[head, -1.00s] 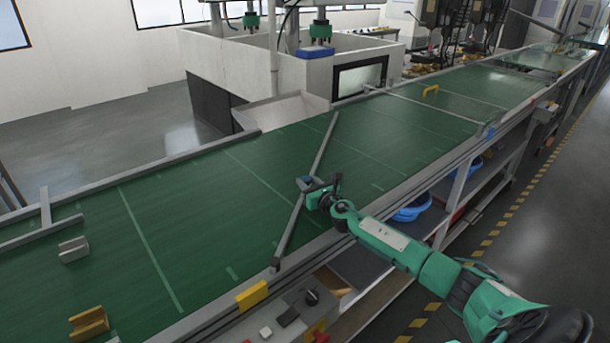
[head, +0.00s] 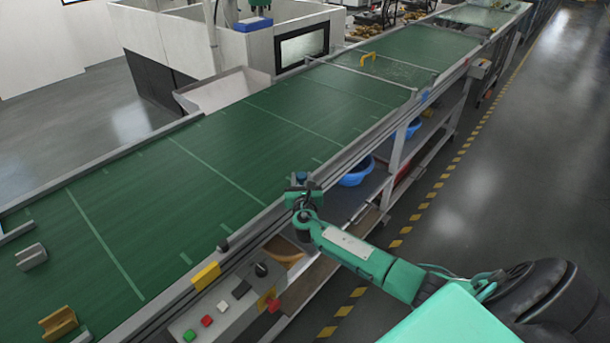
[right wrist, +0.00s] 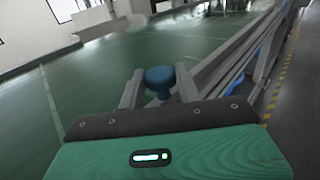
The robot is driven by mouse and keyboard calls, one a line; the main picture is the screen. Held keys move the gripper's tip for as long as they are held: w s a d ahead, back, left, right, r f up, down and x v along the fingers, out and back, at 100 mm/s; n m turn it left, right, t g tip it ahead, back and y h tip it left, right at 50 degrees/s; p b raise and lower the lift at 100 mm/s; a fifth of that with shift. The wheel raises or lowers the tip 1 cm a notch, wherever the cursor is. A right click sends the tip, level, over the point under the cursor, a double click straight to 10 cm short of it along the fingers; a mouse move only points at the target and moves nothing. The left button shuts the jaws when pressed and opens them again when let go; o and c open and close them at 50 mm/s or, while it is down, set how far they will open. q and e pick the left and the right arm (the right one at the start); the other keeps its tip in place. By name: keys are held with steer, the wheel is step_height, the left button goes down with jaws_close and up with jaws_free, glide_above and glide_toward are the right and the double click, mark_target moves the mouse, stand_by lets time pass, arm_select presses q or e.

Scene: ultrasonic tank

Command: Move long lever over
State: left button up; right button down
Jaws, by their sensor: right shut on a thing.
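The long lever (head: 258,221) is a grey bar lying along the near edge of the green belt (head: 150,215). It is hard to tell apart from the grey side rail beside it. A dark pivot knob (head: 223,246) shows at its near end. My right gripper (head: 302,190) is at the belt's near edge, shut on the lever's blue knob (head: 302,177). In the right wrist view the blue knob (right wrist: 160,78) stands between the two grey fingers. The gripper hides part of the lever. My left gripper is not in view.
A control box (head: 225,305) with coloured buttons and a yellow block (head: 206,275) sit at the near edge. A grey bracket (head: 31,257) and a yellow bracket (head: 58,323) lie on the belt at left. A blue basin (head: 357,172) is below. The belt's middle is clear.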

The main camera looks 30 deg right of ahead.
steer(key=shift+s+d+f, duration=0.1)
stand_by(0.3)
steer(key=c, duration=1.3)
jaws_free()
steer(key=shift+o, duration=1.4)
steer(key=shift+s, duration=0.15)
steer(key=shift+s+d, duration=0.1)
steer(key=shift+s+a, duration=0.2)
steer(key=shift+a, duration=0.15)
steer(key=b+v, duration=0.3)
steer(key=v, duration=1)
